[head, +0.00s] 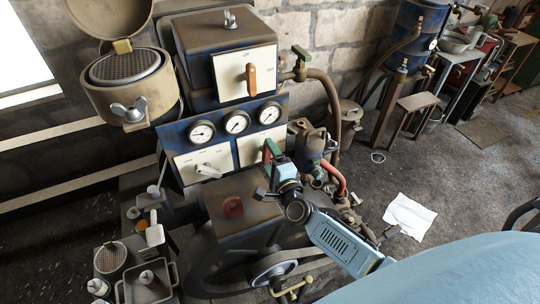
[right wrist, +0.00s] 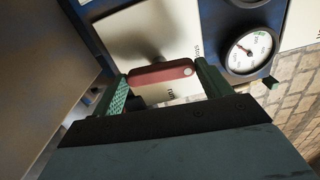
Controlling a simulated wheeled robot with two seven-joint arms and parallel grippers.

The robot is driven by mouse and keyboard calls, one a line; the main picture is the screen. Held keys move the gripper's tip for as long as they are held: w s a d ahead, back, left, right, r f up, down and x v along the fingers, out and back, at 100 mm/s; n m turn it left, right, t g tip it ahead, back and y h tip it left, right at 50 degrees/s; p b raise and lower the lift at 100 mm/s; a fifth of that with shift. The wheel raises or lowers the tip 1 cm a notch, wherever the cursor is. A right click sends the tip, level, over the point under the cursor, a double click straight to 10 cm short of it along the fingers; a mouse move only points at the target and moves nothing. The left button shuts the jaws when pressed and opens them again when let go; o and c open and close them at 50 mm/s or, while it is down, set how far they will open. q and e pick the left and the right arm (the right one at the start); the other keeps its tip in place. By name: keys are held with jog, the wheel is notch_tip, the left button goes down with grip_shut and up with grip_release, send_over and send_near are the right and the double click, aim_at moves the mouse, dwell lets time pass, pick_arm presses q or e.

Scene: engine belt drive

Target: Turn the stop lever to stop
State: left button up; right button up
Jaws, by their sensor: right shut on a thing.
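The stop lever is a dark red bar (right wrist: 160,74) on a cream plate (right wrist: 185,25) in the right wrist view. It lies nearly level in that picture, between the two green fingers of my right gripper (right wrist: 162,84). The gripper is shut on it, with a finger at each end. Lettering shows on the plate right of the lever and below it, partly hidden. In the head view my right gripper (head: 271,151) is at the right-hand cream plate (head: 251,146) under the gauges, and mostly hides the lever. My left gripper is not in view.
Three round gauges (head: 236,122) sit above the plates. A white lever (head: 207,170) is on the left plate, and an orange-brown handle (head: 251,79) is on the upper box. A pulley wheel (head: 274,268) and red hose (head: 336,180) are near my right arm. White paper (head: 410,216) lies on the floor.

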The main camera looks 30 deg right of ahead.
jog(key=shift+n, duration=0.6)
jog(key=o, duration=1)
jog(key=s, duration=1.3)
jog(key=shift+s+a, duration=0.2)
jog(key=shift+a, duration=0.2)
